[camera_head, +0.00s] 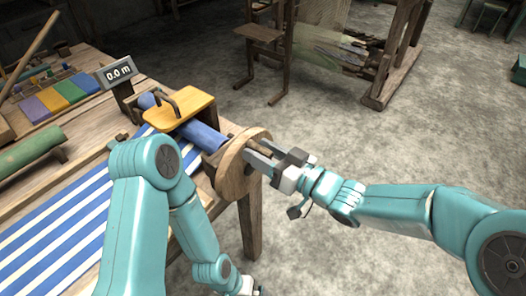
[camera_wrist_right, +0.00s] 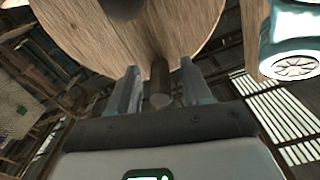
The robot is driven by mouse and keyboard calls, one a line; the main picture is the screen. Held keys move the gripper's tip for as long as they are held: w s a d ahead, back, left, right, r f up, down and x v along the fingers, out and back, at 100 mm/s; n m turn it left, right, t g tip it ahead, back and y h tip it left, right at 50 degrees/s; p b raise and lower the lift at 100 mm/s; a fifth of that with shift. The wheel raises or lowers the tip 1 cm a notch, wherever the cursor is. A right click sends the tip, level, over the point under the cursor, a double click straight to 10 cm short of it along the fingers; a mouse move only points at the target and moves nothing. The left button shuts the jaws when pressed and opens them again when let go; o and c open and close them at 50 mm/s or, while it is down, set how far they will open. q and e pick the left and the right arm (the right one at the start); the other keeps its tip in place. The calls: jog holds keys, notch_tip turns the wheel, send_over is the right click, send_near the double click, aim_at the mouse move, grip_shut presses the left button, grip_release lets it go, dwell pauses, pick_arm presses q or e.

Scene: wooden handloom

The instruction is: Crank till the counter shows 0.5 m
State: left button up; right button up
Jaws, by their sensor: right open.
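The counter (camera_head: 118,72) reads 0.0 m on a small dark display at the table's back edge. The crank is a round wooden wheel (camera_head: 232,172) on the end of the blue cloth roller (camera_head: 203,136). My right gripper (camera_head: 257,158) is at the wheel's outer face, its jaws open on either side of the wooden crank handle (camera_wrist_right: 160,82). In the right wrist view a gap shows between the handle and each finger, and the wheel (camera_wrist_right: 135,35) fills the top. My left gripper (camera_head: 246,287) is low at the bottom edge, its fingers cut off from view.
Blue-and-white striped cloth (camera_head: 50,235) lies along the table. A yellow board with a dark handle (camera_head: 180,108) sits over the roller. A green roll (camera_head: 30,150) and coloured blocks (camera_head: 58,95) lie at left. A wooden loom frame (camera_head: 335,45) stands behind; the floor (camera_head: 340,135) at right is clear.

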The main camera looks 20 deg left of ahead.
grip_shut()
pick_arm(q)
jog(key=shift+r, duration=0.15)
